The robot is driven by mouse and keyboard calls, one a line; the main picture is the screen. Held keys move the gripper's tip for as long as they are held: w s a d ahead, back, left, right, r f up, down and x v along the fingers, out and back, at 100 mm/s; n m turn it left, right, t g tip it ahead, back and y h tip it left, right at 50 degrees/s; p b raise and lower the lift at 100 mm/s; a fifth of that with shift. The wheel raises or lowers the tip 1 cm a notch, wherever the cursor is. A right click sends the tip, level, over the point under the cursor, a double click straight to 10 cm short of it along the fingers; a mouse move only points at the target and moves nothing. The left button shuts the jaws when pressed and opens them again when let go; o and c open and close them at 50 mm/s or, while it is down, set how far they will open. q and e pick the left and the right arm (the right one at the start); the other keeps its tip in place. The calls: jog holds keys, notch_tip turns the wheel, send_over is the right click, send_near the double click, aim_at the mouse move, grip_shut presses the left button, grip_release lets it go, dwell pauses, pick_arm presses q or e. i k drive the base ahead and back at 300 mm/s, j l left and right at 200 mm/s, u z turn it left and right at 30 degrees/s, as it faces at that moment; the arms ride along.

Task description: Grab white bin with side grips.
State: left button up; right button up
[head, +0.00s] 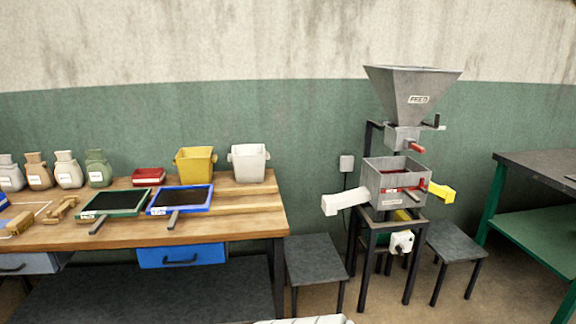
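The white bin (248,165) stands upright on the wooden workbench (236,222), near its right back corner. It has small side grips at its upper rim, and its top is open. What lies inside it cannot be told. Neither of my grippers shows in the head view.
A yellow bin (195,165) stands just left of the white bin. Blue-framed (180,201) and green-framed (115,203) sieves lie in front. A red box (148,177) and several sacks stand further left. A feed machine (396,180) and low stools (316,259) are to the right.

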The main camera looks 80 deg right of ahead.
aim_at(248, 160)
jog(key=z, duration=2.4)
jog(key=u, duration=0.5)
jog(key=i+l+u, duration=0.4)
jog(key=l, duration=0.2)
jog(key=i+l+u, duration=0.2)
jog(key=l, duration=0.15)
jog(key=l+u, duration=0.2)
jog(key=l, duration=0.2)
jog(key=i+l+u, duration=0.2)
jog(key=l, duration=0.2)
